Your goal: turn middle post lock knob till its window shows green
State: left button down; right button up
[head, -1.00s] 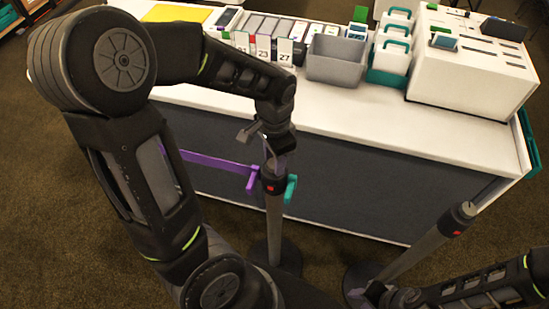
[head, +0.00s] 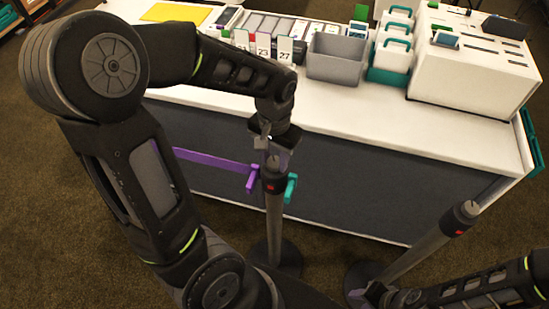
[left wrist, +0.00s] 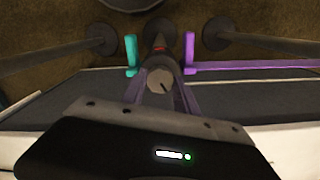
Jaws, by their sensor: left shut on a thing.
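The middle post (head: 274,225) stands upright in front of the counter, with a purple arm (head: 252,180) on its left and a teal arm (head: 291,187) on its right. Its window (head: 270,188) shows red, and red also shows in the left wrist view (left wrist: 160,48). The lock knob (left wrist: 159,80) is a grey round cap with a dark line, on the post top. My left gripper (head: 273,158) points down over the post and is shut on the knob, its fingers on either side. My right gripper (head: 376,293) is low at the right; its fingers are unclear.
A second post (head: 430,240) with a red mark stands to the right. A purple belt (head: 215,157) runs left from the middle post. The white counter (head: 400,126) behind carries a grey bin (head: 336,65), cards and teal-trimmed boxes. Carpet lies between the posts.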

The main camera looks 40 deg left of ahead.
aim_at(275, 161)
pick_arm(q)
jog(key=n+b, duration=0.1)
jog(key=n, duration=0.4)
jog(key=shift+n, duration=0.4)
jog(key=n+b, duration=0.2)
jog(key=n, duration=0.3)
jog(key=c, duration=0.9)
grip_release()
jog(key=shift+r, duration=0.15)
notch_tip(275, 161, up, 8)
jog(key=shift+f, duration=0.2)
jog(key=shift+w, duration=0.1)
